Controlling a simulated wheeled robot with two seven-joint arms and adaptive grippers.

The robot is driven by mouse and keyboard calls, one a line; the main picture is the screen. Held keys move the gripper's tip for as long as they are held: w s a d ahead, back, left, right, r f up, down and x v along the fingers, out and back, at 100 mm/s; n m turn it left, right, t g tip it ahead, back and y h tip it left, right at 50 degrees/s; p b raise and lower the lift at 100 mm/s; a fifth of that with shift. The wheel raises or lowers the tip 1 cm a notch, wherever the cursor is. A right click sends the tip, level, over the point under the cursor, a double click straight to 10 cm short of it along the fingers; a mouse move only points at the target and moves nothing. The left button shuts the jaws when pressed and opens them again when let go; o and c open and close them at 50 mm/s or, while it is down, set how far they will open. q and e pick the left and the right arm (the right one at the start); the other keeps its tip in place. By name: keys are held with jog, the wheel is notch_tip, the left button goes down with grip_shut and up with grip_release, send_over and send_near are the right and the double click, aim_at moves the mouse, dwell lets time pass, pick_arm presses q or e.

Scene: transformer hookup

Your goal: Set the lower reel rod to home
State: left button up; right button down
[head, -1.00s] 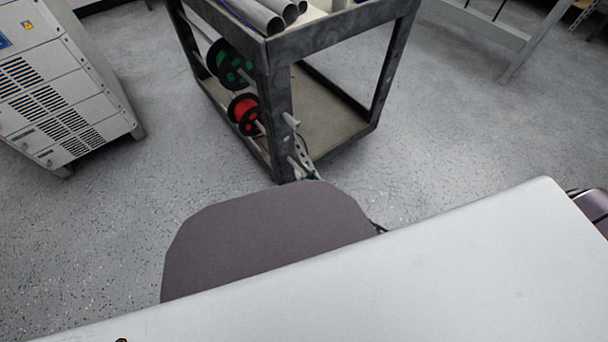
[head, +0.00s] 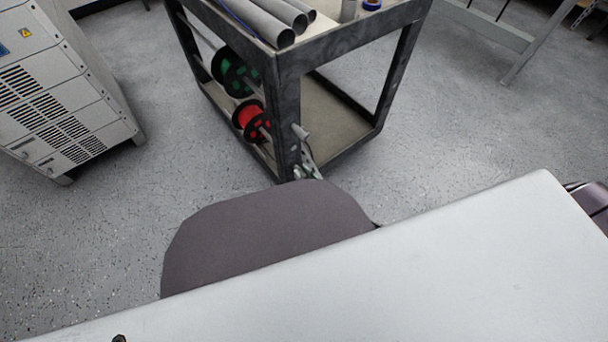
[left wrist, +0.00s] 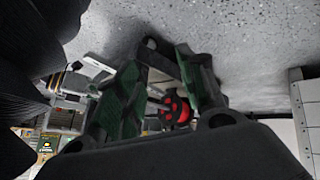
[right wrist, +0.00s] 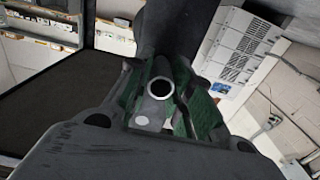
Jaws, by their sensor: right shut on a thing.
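The lower reel rod (head: 263,129) runs through the red reel (head: 246,117) on the cart's lower left side, below the green reel (head: 226,68). A pale rod end (head: 299,131) sticks out of the cart's corner post.
The dark-framed cart (head: 290,95) carries grey tubes (head: 264,20) on top. A white cabinet (head: 62,95) stands at the left, and a light table frame (head: 525,55) at the back right.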

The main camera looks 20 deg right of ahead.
jog(key=shift+w+r, duration=0.1)
jog(key=shift+w, duration=0.05)
jog(key=c, duration=1.3)
grip_release()
jog(key=shift+w+a, duration=0.1)
jog(key=shift+o, duration=0.2)
jog(key=shift+v, duration=0.9)
pick_arm(q)
jog(key=shift+s+f, duration=0.25)
jog(key=shift+s, duration=0.15)
pick_arm(e)
jog(key=v, duration=1)
